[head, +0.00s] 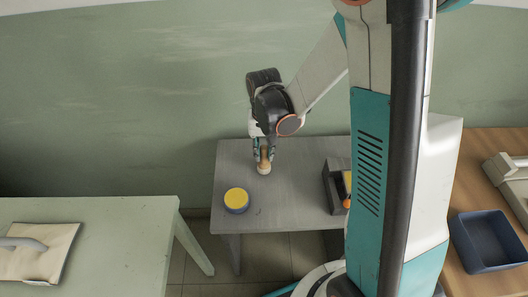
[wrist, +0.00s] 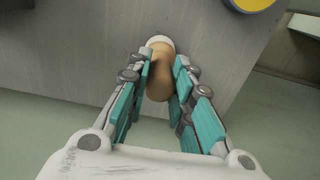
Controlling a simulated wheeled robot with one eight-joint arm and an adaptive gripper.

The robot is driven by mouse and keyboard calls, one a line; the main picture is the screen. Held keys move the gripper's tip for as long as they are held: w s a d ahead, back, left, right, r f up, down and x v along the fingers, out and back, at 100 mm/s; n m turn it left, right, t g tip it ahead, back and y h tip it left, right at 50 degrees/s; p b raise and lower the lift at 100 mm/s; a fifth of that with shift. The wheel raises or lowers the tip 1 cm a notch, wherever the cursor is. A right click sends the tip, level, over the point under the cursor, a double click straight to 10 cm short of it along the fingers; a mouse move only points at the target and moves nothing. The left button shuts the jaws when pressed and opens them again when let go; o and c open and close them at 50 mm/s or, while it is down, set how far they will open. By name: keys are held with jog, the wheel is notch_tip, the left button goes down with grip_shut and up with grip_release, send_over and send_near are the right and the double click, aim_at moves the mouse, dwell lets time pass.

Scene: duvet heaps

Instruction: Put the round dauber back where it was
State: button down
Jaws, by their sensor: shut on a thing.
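The round dauber (head: 264,167) has a tan wooden handle and a pale round base. It is on or just above the grey table (head: 300,205), near its back edge; I cannot tell whether the base touches. My gripper (head: 264,152) comes down from above and is shut on the handle. In the wrist view the dauber (wrist: 160,75) stands between the two teal-padded fingers of my gripper (wrist: 166,80), its pale base pointing away from me.
A round yellow-topped tin (head: 236,199) stands on the grey table, left of and nearer than the dauber. A dark box (head: 333,190) with yellow and orange items is at the right. A pale green table (head: 90,235) stands left; a wooden one with a blue bin (head: 488,240) stands right.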

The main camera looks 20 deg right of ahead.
jog(key=shift+f, duration=0.15)
jog(key=c, duration=1.4)
grip_release()
